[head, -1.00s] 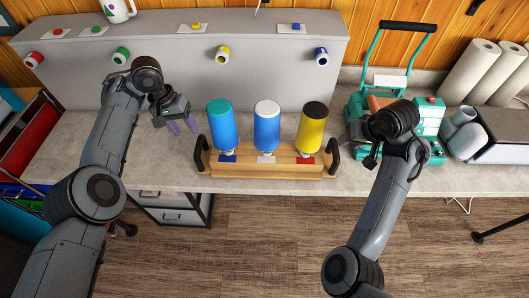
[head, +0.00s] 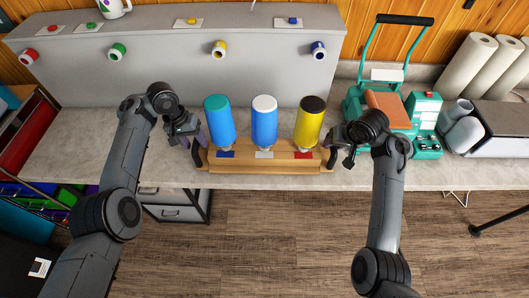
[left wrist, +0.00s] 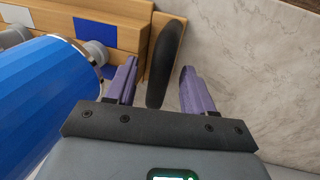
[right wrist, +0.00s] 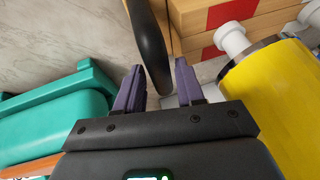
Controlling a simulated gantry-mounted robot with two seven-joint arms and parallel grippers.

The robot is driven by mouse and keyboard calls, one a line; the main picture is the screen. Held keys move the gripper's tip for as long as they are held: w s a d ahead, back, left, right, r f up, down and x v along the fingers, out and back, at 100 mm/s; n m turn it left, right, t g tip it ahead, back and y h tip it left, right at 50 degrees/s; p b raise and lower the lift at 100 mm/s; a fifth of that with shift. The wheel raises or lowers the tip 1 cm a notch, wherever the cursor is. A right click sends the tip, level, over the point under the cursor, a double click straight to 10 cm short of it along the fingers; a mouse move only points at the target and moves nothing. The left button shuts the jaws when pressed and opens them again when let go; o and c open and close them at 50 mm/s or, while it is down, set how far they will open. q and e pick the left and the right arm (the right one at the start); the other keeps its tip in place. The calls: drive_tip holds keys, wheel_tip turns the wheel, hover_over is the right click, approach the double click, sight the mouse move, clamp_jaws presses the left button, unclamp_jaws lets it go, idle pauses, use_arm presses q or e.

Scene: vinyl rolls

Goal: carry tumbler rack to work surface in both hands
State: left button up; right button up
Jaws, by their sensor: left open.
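The tumbler rack (head: 262,165) is a long wooden stand on the work surface, with a black handle at each end. It holds a blue tumbler with a teal base (head: 219,124), a blue one with a white base (head: 264,122) and a yellow one with a black base (head: 309,124). My left gripper (left wrist: 157,85) is open, its purple fingers on either side of the left handle (left wrist: 167,62). My right gripper (right wrist: 158,88) is at the right handle (right wrist: 146,40); its fingers are apart, the handle's end between them. Contact cannot be told.
A teal press (head: 385,105) stands close behind my right arm. White paper rolls (head: 470,65) stand at the far right. The counter's front edge runs just before the rack.

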use_arm(q)
drive_tip(key=shift+d+f, duration=0.15)
drive_tip(key=shift+f, duration=0.85)
use_arm(e)
drive_tip(key=shift+x, duration=1.05)
use_arm(q)
drive_tip(key=c, duration=0.7)
use_arm(e)
drive_tip(key=c, duration=0.7)
use_arm(q)
clamp_jaws()
use_arm(e)
clamp_jaws()
use_arm(q)
drive_tip(key=shift+r, duration=0.25)
use_arm(e)
drive_tip(key=shift+r, duration=0.3)
